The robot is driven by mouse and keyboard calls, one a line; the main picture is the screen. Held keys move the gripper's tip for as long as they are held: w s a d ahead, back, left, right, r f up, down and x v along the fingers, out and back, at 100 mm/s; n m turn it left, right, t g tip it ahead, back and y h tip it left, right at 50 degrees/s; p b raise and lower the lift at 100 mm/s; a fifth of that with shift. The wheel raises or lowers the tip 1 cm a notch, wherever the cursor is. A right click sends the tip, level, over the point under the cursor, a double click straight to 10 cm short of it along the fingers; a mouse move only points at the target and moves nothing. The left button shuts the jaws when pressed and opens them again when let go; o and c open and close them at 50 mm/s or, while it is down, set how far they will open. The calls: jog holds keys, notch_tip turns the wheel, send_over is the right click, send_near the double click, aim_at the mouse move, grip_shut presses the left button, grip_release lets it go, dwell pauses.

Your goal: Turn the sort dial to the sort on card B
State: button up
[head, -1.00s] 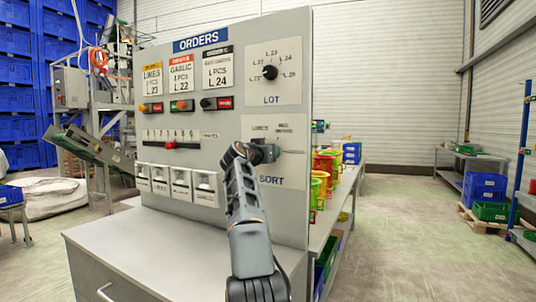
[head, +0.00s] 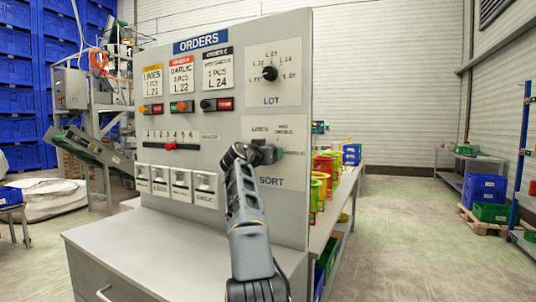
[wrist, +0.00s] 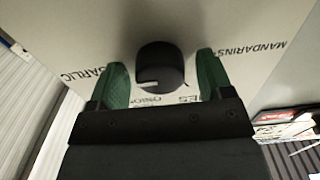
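The sort dial (wrist: 160,68) is a black round knob on the grey panel, with a white mark on its lower left in the wrist view. I cannot tell which label the mark points to. GARLIC (wrist: 82,68) is printed to its left and MANDARINS (wrist: 268,48) to its right. My gripper (wrist: 162,78) is open, its green fingers on either side of the dial with gaps visible. In the head view my gripper (head: 267,153) is at the sort plate (head: 291,180) and hides most of the dial. Card B (head: 181,76), with a red-orange top, reads GARLIC, L.22.
The lot dial (head: 270,73) is above the sort plate. Cards, lit buttons, a red slider (head: 169,146) and several white switches (head: 181,183) fill the panel's left. A shelf with coloured bins (head: 324,175) stands behind at right.

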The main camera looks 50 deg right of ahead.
jog(key=b+v, duration=0.6)
jog(key=v, duration=0.7)
jog(key=shift+s+a, duration=0.1)
jog(key=shift+a, duration=0.3)
jog(key=shift+r, duration=0.1)
